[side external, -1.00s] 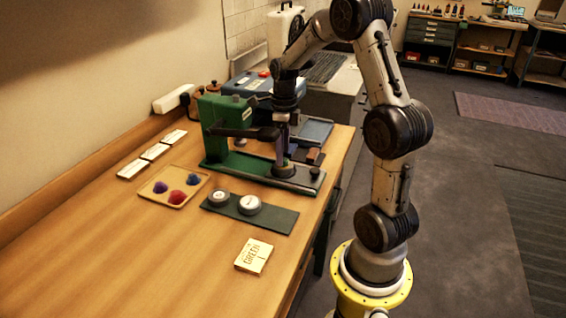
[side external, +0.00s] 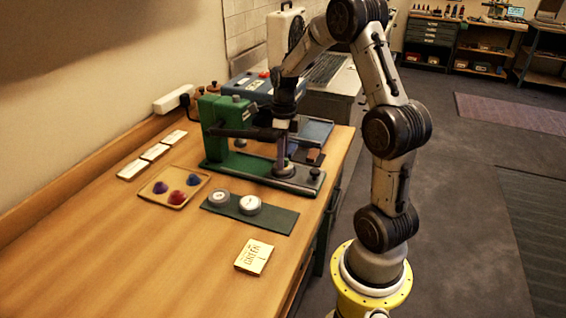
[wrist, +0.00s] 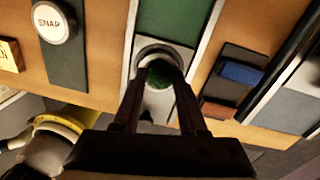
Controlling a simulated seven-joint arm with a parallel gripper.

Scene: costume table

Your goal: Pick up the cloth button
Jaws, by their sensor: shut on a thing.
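The green cloth button (wrist: 160,76) sits between my fingertips in the wrist view, at the round metal die (wrist: 152,50) of the press. My gripper (side external: 283,160) is shut on it, pointing down over the front of the press base. In the side view the button is too small and covered to make out. I cannot tell whether it still touches the die. The green press (side external: 213,112) stands just left of my gripper, with its black arm beside it.
A tray (side external: 158,203) holds purple, red and blue domes. A dark green strip (side external: 275,220) carries two round dies, one marked SNAP in the wrist view (wrist: 52,22). A card (side external: 254,257) lies in front. Bare wood is free at the table's front left.

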